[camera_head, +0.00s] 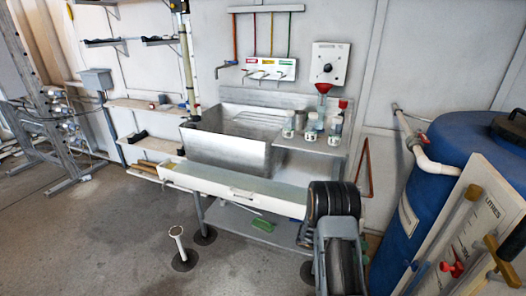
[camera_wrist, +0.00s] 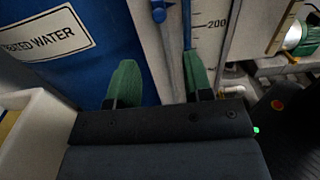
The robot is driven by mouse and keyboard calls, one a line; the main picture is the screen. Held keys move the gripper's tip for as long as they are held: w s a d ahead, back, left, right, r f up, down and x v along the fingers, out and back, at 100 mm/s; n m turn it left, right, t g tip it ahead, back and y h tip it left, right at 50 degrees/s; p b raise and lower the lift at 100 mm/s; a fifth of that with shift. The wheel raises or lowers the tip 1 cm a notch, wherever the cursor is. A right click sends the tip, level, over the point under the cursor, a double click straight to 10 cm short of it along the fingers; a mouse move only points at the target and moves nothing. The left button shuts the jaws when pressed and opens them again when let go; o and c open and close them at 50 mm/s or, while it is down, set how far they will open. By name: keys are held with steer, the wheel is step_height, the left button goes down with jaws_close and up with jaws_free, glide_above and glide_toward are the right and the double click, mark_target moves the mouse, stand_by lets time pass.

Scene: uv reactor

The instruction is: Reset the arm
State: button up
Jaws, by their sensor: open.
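My gripper shows in the wrist view (camera_wrist: 158,88) with its two green fingertips apart and nothing between them. Behind the fingers are the blue barrel (camera_wrist: 100,22) with a "...ED WATER" label and a white level scale marked 200. In the head view my arm rises at the bottom centre right, with a dark rounded joint in front of the sink bench. My gripper cannot be made out there.
Bottles (camera_head: 311,128) stand on the right shelf. The blue barrel (camera_head: 420,200) is close on the right, with a white pipe (camera_head: 410,135). A short floor post (camera_head: 178,243) stands left of my arm. The left floor is clear.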

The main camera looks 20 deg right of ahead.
steer(key=s+a+f+m+y, duration=0.3)
steer(key=s+y, duration=0.1)
steer(key=a+r+m+t+y+p, duration=0.3)
steer(key=a+r+m+y+p, duration=0.15)
steer(key=a+r, duration=0.3)
steer(key=a+r+m+t+y+p, duration=0.1)
steer(key=a+r+t+y+p, duration=0.1)
steer(key=r, duration=0.8)
steer(key=a+r+m+t+y+p, duration=0.1)
steer(key=a+r+t+y+p, duration=0.1)
steer(key=a+r+t+p, duration=0.3)
steer(key=s+a+r+m+t+y+p, duration=0.1)
steer(key=a+r+t+y+p, duration=0.1)
steer(key=a+r+t+p, duration=0.2)
steer(key=a+r+p, duration=0.3)
steer(key=a+r, duration=0.3)
steer(key=r, duration=0.4)
steer(key=shift+a+r, duration=0.15)
steer(key=shift+r, duration=0.2)
